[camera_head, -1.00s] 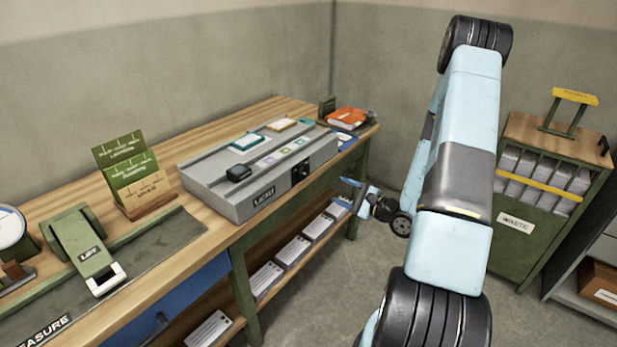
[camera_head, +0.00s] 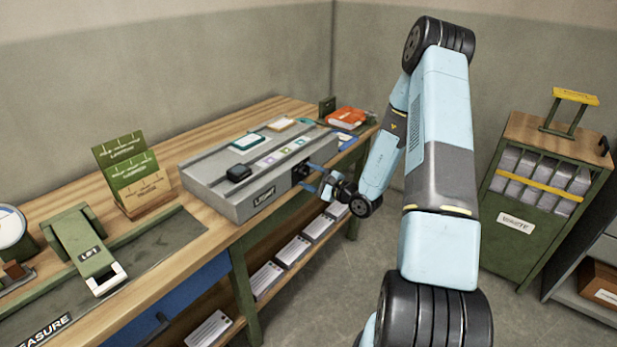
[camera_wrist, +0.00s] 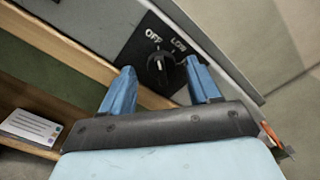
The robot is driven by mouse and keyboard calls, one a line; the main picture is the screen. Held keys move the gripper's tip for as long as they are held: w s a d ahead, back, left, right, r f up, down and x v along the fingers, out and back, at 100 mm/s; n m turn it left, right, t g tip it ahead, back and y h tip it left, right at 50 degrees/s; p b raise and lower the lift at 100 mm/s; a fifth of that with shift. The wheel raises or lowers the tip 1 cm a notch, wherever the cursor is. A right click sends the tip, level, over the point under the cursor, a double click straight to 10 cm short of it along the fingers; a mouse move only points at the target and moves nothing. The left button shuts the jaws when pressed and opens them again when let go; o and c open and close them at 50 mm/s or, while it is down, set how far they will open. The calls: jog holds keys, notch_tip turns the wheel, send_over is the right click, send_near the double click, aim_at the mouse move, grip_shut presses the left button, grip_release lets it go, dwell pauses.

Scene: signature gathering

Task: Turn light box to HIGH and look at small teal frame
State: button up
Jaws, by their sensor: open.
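The grey light box (camera_head: 240,208) stands on the wooden bench, with a dark knob panel on its front face. In the wrist view the round black knob (camera_wrist: 160,66) shows with OFF and LOW marks; its white pointer appears to aim near OFF, and no HIGH mark is visible. My gripper (camera_wrist: 160,78) is open, its two blue fingers on either side of the knob in the picture; I cannot tell whether they touch it. A small teal frame (camera_head: 248,142) lies on top of the box toward the back. In the head view my gripper (camera_head: 306,178) is at the box's front right.
A cream frame (camera_head: 281,124) and several small tiles (camera_head: 270,161) lie on the box. An orange book (camera_head: 347,117) lies at the bench's far end. Below, the shelf holds several white-labelled boxes (camera_head: 292,251). A green waste cabinet (camera_head: 528,215) stands right.

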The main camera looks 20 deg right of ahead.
jog(key=shift+w+a, duration=0.15)
jog(key=shift+w, duration=0.15)
jog(key=shift+c, duration=0.2)
jog(key=c, duration=0.9)
jog(key=shift+s+a, duration=0.1)
jog(key=shift+a, duration=0.1)
jog(key=shift+c, duration=0.4)
jog(key=shift+d, duration=0.1)
